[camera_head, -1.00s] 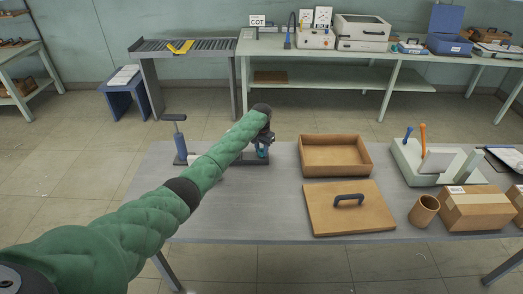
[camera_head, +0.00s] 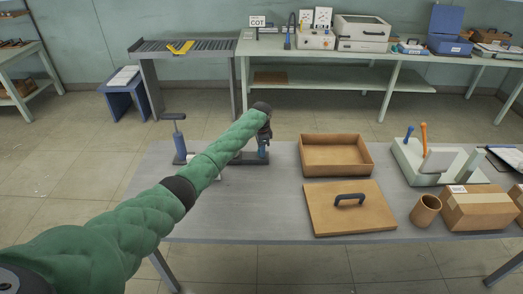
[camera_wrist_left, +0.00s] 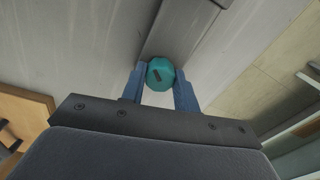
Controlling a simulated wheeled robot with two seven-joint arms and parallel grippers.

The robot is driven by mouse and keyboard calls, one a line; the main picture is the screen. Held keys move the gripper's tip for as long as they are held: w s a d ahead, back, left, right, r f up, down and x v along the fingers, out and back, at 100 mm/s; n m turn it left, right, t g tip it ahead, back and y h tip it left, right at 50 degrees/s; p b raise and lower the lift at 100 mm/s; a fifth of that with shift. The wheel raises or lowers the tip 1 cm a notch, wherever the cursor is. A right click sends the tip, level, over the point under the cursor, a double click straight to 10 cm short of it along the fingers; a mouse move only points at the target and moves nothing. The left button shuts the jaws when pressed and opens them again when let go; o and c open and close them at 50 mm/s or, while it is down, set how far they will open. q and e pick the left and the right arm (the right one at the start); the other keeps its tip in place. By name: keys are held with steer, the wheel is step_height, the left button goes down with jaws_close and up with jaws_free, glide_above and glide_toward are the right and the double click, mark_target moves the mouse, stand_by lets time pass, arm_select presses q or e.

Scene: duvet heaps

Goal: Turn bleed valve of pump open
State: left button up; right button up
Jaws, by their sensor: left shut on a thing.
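The pump stands at the back left of the grey table, with a blue upright cylinder (camera_head: 179,145) and a dark T-handle above it. Its dark base plate (camera_head: 232,160) runs right, partly hidden behind my left arm. My left gripper (camera_head: 263,148) points down at the right end of this base. In the left wrist view a teal faceted knob (camera_wrist_left: 160,74), which looks like the bleed valve, sits between the blue fingers of the left gripper (camera_wrist_left: 161,80), which are shut on it. My right gripper is not in view.
An open wooden box (camera_head: 336,155) and a wooden lid with a dark handle (camera_head: 349,208) lie right of the pump. A pale holder with tools (camera_head: 430,165), a brown cup (camera_head: 425,211) and a carton (camera_head: 475,208) are farther right. The table's front left is clear apart from my arm.

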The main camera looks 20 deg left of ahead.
arm_select(q)
steer(key=shift+r+m, duration=0.1)
steer(key=shift+m, duration=0.2)
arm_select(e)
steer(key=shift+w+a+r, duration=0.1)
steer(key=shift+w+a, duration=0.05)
arm_select(q)
steer(key=o, duration=1)
steer(key=shift+c, duration=0.2)
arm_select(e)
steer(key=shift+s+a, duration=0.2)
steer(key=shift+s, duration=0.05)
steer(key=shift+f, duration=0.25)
